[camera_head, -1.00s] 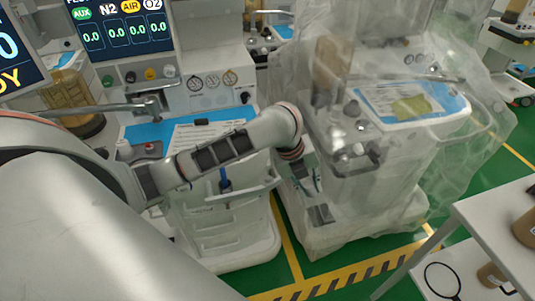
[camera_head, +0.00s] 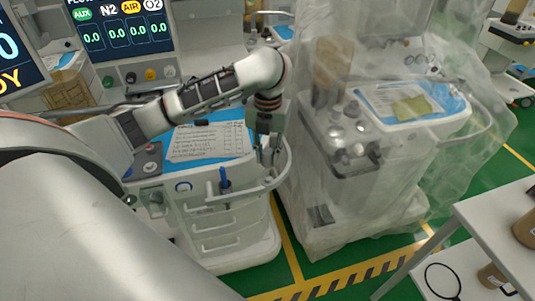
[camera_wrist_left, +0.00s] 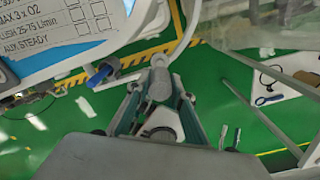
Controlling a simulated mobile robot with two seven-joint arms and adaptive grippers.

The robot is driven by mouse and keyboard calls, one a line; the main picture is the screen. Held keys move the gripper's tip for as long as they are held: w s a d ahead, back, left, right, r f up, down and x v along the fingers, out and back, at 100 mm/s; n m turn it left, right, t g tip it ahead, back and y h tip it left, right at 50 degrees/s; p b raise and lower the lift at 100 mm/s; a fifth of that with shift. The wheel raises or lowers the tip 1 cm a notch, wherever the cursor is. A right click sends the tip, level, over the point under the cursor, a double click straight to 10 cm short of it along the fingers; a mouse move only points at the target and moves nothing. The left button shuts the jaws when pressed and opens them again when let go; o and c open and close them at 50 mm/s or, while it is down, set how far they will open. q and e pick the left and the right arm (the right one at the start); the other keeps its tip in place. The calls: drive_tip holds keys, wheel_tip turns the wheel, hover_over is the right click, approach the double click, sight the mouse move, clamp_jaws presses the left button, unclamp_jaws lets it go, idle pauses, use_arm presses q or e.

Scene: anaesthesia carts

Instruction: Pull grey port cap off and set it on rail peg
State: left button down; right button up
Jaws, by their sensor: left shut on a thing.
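My left gripper (camera_head: 268,158) points down over the rail (camera_head: 277,184) at the front right corner of the near cart. In the left wrist view its fingers (camera_wrist_left: 160,98) are closed around a small grey cylinder, which looks like the grey port cap (camera_wrist_left: 160,84). A small round grey end shows just past it, close to the white rail (camera_wrist_left: 186,38). I cannot tell whether the cap touches a peg. A blue-topped item (camera_head: 224,178) stands at the rail left of the gripper; it also shows in the left wrist view (camera_wrist_left: 100,74). My right gripper is out of view.
A printed sheet (camera_head: 210,142) lies on the cart's blue top. A plastic-draped cart (camera_head: 350,165) stands close on the right, with a narrow floor gap between. A white table (camera_head: 500,225) is at the lower right. Green floor (camera_head: 325,262) is open in front.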

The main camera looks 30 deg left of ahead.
use_arm(q)
drive_tip(key=shift+r+p, duration=0.25)
drive_tip(key=shift+p, duration=0.3)
wheel_tip(320, 180, down, 5)
drive_tip(key=shift+r+b, duration=0.1)
drive_tip(key=shift+b, duration=1)
drive_tip(key=shift+f, duration=0.7)
drive_tip(key=shift+p, duration=0.55)
drive_tip(key=shift+p, duration=0.35)
drive_tip(key=shift+p, duration=0.5)
drive_tip(key=shift+p, duration=0.3)
